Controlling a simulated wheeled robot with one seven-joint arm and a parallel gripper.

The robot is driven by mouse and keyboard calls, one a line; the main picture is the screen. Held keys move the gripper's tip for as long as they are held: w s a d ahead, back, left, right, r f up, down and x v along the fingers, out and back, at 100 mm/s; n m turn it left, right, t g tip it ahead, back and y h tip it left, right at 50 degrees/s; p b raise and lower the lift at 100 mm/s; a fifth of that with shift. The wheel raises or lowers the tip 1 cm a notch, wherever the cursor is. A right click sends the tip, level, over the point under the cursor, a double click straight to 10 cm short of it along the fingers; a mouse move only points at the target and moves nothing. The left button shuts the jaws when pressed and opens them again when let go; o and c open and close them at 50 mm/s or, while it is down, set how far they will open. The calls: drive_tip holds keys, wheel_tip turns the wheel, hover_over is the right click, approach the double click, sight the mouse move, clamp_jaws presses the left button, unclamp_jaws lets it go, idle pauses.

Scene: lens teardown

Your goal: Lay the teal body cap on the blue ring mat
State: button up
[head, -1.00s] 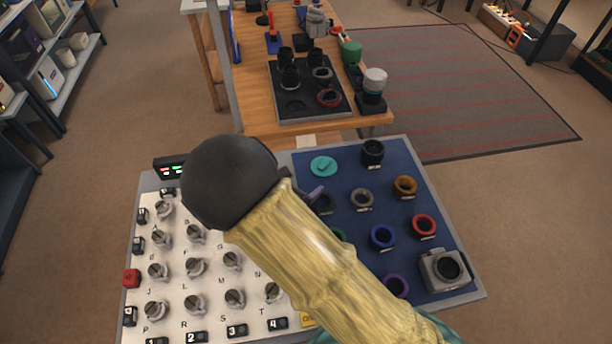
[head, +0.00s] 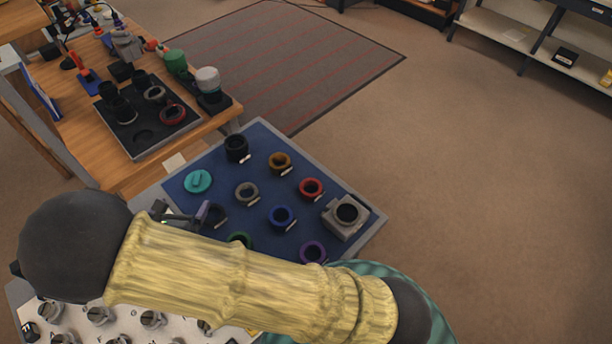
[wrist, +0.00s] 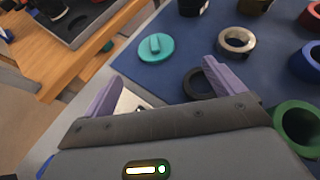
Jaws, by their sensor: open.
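The teal body cap (head: 198,181) is a round disc with a raised bar, lying flat on the dark blue panel (head: 218,168) near its left edge. In the wrist view the cap (wrist: 155,47) is beyond and between my fingers, not touched. My gripper (wrist: 160,84) is open and empty, with two lilac fingers spread. In the head view my gripper (head: 182,210) is partly hidden behind my arm, just below the cap. A blue ring (head: 281,217) stands on the panel. I cannot tell whether "blue ring mat" means this ring or the panel.
Black, grey, brown, red, green and purple (head: 313,251) rings and a grey camera-like block (head: 346,214) share the panel. A white knob panel (head: 75,322) adjoins it. A wooden bench (head: 190,134) with a black tray (head: 147,148) stands at left back.

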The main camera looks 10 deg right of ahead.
drive_tip(key=d+m+g+h, duration=0.1)
drive_tip(key=d+m, duration=0.1)
drive_tip(key=d, duration=0.2)
drive_tip(key=w+d+r+m+g+h, duration=0.1)
drive_tip(key=d+m+g, duration=0.1)
drive_tip(key=d, duration=0.2)
drive_tip(key=w+d+m+g+h, duration=0.1)
drive_tip(key=d+m, duration=0.2)
drive_tip(key=d, duration=0.1)
drive_tip(key=shift+r, duration=0.4)
drive_tip(key=s+d+r+m+g+y, duration=0.2)
drive_tip(key=s+d+r+m, duration=0.1)
drive_tip(key=d+m, duration=0.4)
drive_tip(key=s+d+r+m+g+y, duration=0.1)
drive_tip(key=s+d+r+m+y, duration=0.1)
drive_tip(key=d+m, duration=0.6)
drive_tip(key=s+d+r+m+g+y, duration=0.2)
drive_tip(key=s+d+r+m, duration=0.2)
drive_tip(key=d+m, duration=0.4)
drive_tip(key=m, duration=0.2)
drive_tip(key=shift+m+g, duration=0.3)
drive_tip(key=shift+m, duration=0.1)
drive_tip(key=shift+s, duration=0.1)
